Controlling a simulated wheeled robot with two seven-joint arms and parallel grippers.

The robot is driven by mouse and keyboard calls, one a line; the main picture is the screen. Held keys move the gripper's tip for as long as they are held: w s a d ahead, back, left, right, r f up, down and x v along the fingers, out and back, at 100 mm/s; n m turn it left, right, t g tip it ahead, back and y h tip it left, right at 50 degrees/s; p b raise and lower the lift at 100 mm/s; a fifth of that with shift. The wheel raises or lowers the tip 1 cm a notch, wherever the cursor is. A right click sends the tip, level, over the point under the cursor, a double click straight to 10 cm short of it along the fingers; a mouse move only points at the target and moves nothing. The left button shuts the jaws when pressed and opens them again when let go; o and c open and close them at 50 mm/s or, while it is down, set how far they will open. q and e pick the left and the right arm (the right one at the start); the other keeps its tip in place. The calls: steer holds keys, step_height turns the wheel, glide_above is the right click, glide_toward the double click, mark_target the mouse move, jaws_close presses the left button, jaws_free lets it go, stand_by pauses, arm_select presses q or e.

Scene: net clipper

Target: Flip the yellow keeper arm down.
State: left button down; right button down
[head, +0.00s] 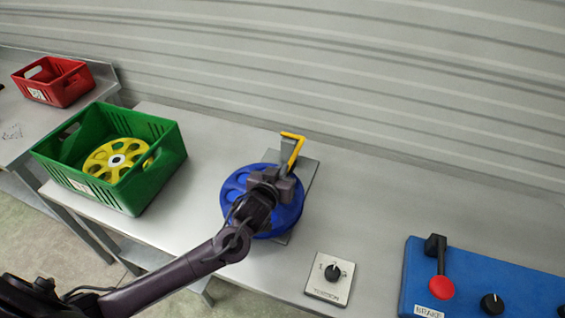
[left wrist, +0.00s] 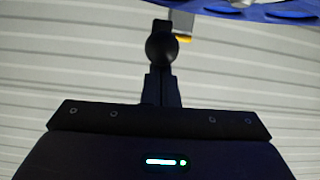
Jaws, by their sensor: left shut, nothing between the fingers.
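The yellow keeper arm (head: 297,150) is a thin bent bar at the grey bracket behind the blue wheel (head: 232,185). It appears to stand up, with its bent end at the top. My left gripper (head: 287,181) is over the right part of the blue wheel, close to the lower end of the keeper arm. Whether they touch cannot be told. In the left wrist view the shut fingers (left wrist: 161,50) are empty. A small yellow piece (left wrist: 184,40) shows just beyond them, and a blue edge (left wrist: 270,14) shows at the top. My right gripper is not in view.
A green crate (head: 165,150) with a yellow wheel (head: 104,168) stands on the left of the table. A knob plate (head: 328,290) and a blue panel with a brake lever (head: 437,265) are at the right. A ribbed wall (head: 400,80) runs behind.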

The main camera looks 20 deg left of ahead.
arm_select(q)
steer(key=r+p, duration=0.1)
steer(key=w+r+p, duration=0.1)
steer(key=r+p, duration=0.1)
steer(key=r, duration=0.1)
steer(key=shift+w+a, duration=0.1)
steer(key=shift+w, duration=0.15)
steer(key=shift+s+f, duration=0.25)
steer(key=f+b+v, duration=0.1)
steer(key=b+v, duration=0.2)
steer(key=v, duration=0.6)
steer(key=shift+s, duration=0.2)
